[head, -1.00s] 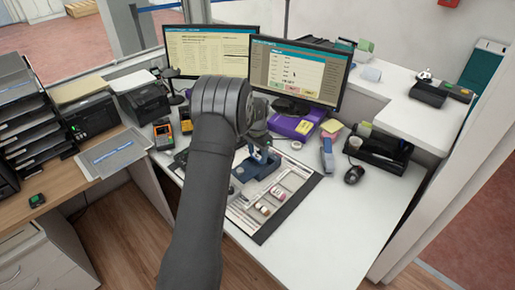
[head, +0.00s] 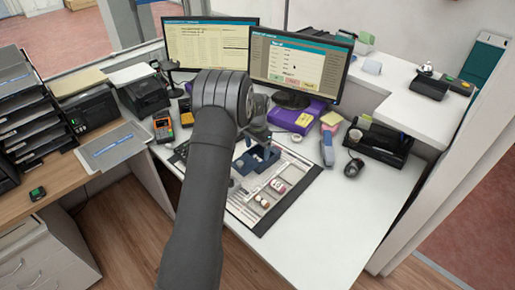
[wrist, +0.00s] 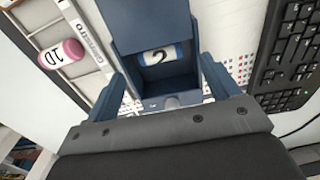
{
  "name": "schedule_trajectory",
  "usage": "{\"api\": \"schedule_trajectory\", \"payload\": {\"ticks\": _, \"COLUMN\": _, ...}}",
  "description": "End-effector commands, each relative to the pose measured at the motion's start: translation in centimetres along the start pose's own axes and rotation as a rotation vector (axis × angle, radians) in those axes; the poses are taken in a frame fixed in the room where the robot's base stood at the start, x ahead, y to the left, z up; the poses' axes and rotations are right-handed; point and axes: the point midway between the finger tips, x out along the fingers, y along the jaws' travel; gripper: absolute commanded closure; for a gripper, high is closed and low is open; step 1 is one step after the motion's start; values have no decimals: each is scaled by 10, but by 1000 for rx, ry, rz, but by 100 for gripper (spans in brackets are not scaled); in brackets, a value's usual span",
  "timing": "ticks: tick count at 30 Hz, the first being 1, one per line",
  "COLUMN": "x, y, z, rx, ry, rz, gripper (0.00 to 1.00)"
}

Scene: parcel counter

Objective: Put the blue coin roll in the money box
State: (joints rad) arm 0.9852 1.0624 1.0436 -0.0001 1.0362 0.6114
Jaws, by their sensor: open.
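The money box (head: 262,159) is a dark blue open box on the desk, partly hidden behind my arm in the head view. In the wrist view the money box (wrist: 150,30) fills the space ahead of my fingers. The blue coin roll (wrist: 160,56), with a white label reading 2 and blue ends, lies inside its opening. My gripper (wrist: 163,66) is open, with one finger on each side of the box opening. The fingers look clear of the roll; whether they touch the box cannot be told. The fingertips are not clear in the head view.
A pink coin roll (wrist: 61,54) labelled 10 lies in the coin tray left of the box. A black keyboard (wrist: 291,55) is on the right in the wrist view. Monitors (head: 300,68) stand behind. The desk's front right (head: 345,215) is clear.

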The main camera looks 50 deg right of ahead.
Motion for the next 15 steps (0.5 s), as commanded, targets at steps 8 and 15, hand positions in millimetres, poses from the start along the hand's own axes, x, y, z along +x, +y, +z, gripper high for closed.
{"api": "schedule_trajectory", "payload": {"ticks": 8, "x": -38, "y": -1, "z": -1, "rx": 0, "ry": 4, "rz": -3, "gripper": 19}}
{"api": "schedule_trajectory", "payload": {"ticks": 15, "x": -97, "y": 0, "z": -1, "rx": 0, "ry": 4, "rz": -3, "gripper": 19}}
